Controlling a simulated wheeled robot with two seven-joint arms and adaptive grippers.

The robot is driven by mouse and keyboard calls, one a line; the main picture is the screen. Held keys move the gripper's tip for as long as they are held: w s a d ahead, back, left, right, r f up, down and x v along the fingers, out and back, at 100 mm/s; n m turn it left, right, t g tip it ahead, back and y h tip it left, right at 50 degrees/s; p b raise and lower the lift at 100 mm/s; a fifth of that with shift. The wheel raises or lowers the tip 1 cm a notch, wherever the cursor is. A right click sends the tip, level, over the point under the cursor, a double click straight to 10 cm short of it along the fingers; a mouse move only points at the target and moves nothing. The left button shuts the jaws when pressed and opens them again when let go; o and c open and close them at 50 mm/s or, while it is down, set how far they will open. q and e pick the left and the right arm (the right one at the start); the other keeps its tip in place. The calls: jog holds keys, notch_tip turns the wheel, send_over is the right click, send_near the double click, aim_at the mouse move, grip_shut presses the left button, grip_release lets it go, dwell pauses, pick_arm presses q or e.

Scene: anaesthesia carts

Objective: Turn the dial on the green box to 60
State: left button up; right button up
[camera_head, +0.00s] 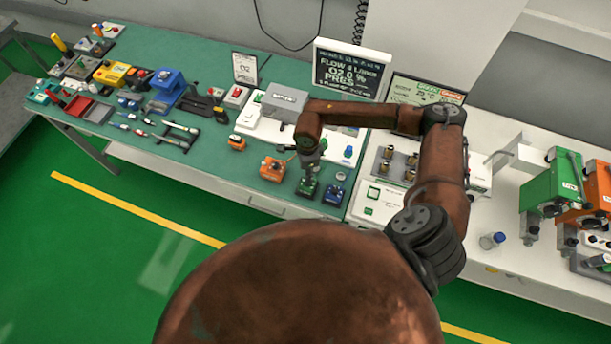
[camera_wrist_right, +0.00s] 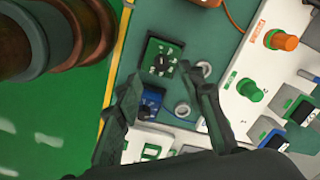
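The green box (camera_head: 307,189) stands on the green bench mat near its front edge, between an orange box and a blue box. In the right wrist view the green box (camera_wrist_right: 174,48) shows a black dial (camera_wrist_right: 162,63) with a light pointer mark; its numbers are too small to read. My right gripper (camera_head: 309,171) points down just above the green box. In the right wrist view its two fingers (camera_wrist_right: 162,80) are spread apart with nothing between them, and the box lies just beyond their tips. I cannot tell whether they touch the dial. My left gripper is not in view.
A blue box (camera_head: 333,195) stands close on the right, and an orange box (camera_head: 272,169) on the left. Behind is a white panel with an orange knob (camera_wrist_right: 282,40) and a green knob (camera_wrist_right: 250,90). A screen (camera_head: 350,68) stands at the back.

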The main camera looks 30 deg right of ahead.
jog(key=shift+d+f, duration=0.3)
jog(key=shift+f, duration=0.05)
notch_tip(320, 180, down, 6)
jog(key=shift+d+p, duration=0.1)
jog(key=shift+p, duration=0.8)
jog(key=shift+f, duration=0.5)
grip_shut()
